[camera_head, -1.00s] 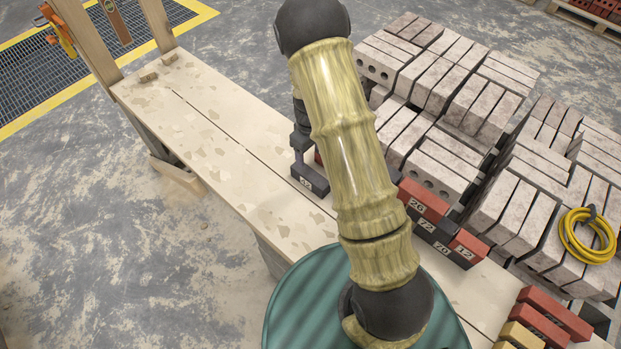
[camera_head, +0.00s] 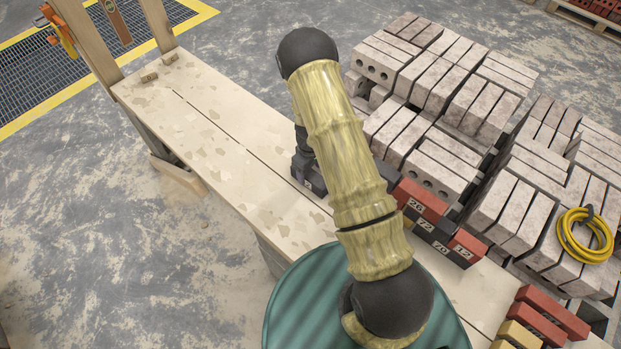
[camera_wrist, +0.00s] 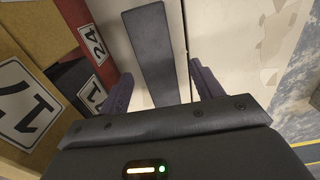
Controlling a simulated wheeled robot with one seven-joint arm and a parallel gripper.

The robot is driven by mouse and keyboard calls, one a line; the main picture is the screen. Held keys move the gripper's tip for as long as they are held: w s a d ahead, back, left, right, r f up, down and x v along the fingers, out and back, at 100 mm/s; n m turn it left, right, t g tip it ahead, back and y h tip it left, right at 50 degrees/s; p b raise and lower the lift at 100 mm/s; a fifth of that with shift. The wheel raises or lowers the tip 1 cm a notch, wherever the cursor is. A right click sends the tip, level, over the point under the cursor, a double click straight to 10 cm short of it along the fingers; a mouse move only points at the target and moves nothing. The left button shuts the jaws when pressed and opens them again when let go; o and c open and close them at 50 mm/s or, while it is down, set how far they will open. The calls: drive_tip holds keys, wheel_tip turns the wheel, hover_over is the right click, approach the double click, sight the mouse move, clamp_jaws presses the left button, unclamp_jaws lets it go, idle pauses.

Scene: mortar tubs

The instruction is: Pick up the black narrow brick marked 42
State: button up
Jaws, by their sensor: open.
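In the wrist view a dark narrow brick (camera_wrist: 152,50) lies lengthwise between the two fingers of my gripper (camera_wrist: 160,72). My gripper is open, with one finger on each side of it. A gap shows beside at least the right finger. No number shows on this brick's top face.
In the wrist view a red brick marked 24 (camera_wrist: 84,32) stands close left. A green round drum top (camera_head: 300,300) is in front.

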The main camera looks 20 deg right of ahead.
sight(310, 174)
drive_tip(key=shift+f+p, duration=0.55)
drive_tip(key=shift+f, duration=2.05)
drive_tip(key=shift+c, duration=0.3)
drive_tip(key=shift+w, duration=0.1)
clamp_jaws()
